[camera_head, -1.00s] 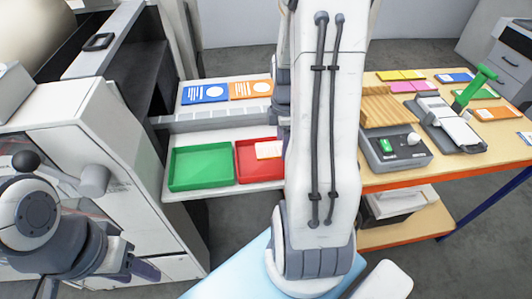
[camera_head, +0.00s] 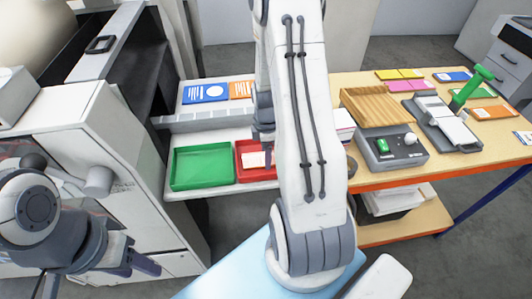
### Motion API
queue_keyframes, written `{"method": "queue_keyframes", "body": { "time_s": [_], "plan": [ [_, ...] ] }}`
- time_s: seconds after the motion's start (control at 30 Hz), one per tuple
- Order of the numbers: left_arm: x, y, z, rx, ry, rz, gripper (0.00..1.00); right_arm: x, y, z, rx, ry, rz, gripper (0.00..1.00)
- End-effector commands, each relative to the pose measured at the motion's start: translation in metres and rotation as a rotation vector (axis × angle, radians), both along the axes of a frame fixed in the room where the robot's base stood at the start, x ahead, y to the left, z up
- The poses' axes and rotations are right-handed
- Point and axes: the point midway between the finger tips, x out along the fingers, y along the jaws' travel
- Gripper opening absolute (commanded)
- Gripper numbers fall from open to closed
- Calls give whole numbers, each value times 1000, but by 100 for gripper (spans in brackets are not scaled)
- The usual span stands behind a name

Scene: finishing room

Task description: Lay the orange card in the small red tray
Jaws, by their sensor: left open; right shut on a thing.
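The small red tray (camera_head: 243,174) sits on the lower white shelf in the middle, right of a green tray (camera_head: 203,166). My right gripper (camera_head: 264,137) is over the red tray, partly hidden by my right arm. It is shut on a pale card with an orange edge (camera_head: 256,160), seen at the tray; I cannot tell whether the card touches the tray floor. Another orange card (camera_head: 241,90) lies on the upper shelf beside a blue card (camera_head: 205,93). My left gripper (camera_head: 128,262) is open at the lower left, away from the trays.
A white machine (camera_head: 75,130) stands at the left. My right arm hides the middle.

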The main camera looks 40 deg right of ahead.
Motion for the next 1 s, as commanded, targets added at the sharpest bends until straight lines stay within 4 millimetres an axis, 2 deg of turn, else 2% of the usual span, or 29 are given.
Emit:
{"method": "queue_keyframes", "body": {
  "time_s": [0.07, 0.1, 0.13, 0.17, 0.37, 0.47, 0.57, 1.0],
  "plan": [
    [0, 0, -3, 0, 0, 0, 50, 0, 0, -4, 1, 1, 0, 21],
    [0, 0, -2, 0, 0, 0, 50, 0, 0, -3, 0, 0, 0, 85],
    [0, 0, -2, 0, 0, 0, 50, 0, 0, -2, 0, 0, 0, 96],
    [0, 0, -2, 0, 0, 0, 50, 0, 0, -2, 0, 0, 0, 100],
    [0, 0, -2, 0, 0, 0, 50, 0, 0, -2, 0, 0, 0, 100],
    [0, 0, 2, 0, 0, 0, 50, 0, 0, 3, -1, -1, 0, 100],
    [0, 0, -2, 0, 0, 0, 50, 1, -1, 10, -2, -3, 0, 100],
    [0, 0, -17, 0, 0, -1, 50, 1, -1, 97, -3, -5, 0, 100]
  ]
}}
